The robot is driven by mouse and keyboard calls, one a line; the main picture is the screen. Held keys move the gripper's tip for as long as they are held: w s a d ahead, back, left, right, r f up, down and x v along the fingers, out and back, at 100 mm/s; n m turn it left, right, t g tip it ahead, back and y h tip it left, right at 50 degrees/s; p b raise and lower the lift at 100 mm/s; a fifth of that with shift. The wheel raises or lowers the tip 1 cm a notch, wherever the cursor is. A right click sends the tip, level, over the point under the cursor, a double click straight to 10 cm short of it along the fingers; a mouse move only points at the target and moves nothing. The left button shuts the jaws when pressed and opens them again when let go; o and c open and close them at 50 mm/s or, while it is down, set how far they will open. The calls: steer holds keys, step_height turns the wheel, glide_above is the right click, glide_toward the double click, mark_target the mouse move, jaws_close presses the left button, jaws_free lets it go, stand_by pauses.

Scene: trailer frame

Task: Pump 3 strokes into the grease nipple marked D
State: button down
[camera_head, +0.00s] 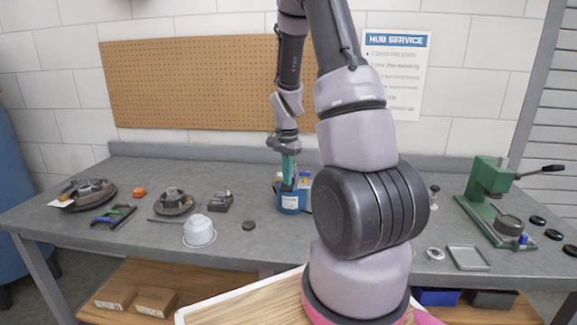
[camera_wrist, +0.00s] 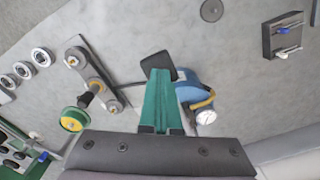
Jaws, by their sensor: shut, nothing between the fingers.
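My gripper (camera_head: 289,178) points down over the back middle of the bench, its green fingers shut and empty. In the wrist view the closed fingers (camera_wrist: 160,100) reach toward a dark block-shaped thing (camera_wrist: 158,66); I cannot tell if they touch it. A dark bar with round posts and a yellow-green knob (camera_wrist: 95,75) lies left of the fingers there. I cannot make out a grease nipple or a letter D.
On the bench (camera_head: 130,235) are a hub on a dark disc (camera_head: 90,192), a smaller hub (camera_head: 173,200), a dark block (camera_head: 219,202), a white cup-shaped part (camera_head: 199,231) and a dark puck (camera_head: 248,226). A green press (camera_head: 488,190) and metal tray (camera_head: 468,258) stand right.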

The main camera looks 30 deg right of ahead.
steer(key=shift+w+d+r, duration=0.1)
steer(key=shift+w+r, duration=0.05)
steer(key=shift+r, duration=0.8)
steer(key=shift+w+d+r, duration=0.15)
steer(key=shift+r, duration=0.8)
steer(key=shift+w+d+r, duration=0.1)
steer(key=shift+w+r, duration=0.05)
steer(key=shift+r, duration=0.8)
steer(key=shift+f, duration=0.1)
steer(key=shift+s+a+f, duration=0.1)
steer(key=shift+s+f, duration=0.05)
steer(key=shift+f, duration=0.4)
steer(key=shift+s+a+f, duration=0.1)
steer(key=shift+f, duration=0.45)
steer(key=shift+f, duration=0.2)
steer(key=shift+s+a+f, duration=0.1)
steer(key=shift+s+f, duration=0.05)
steer(key=shift+f, duration=0.85)
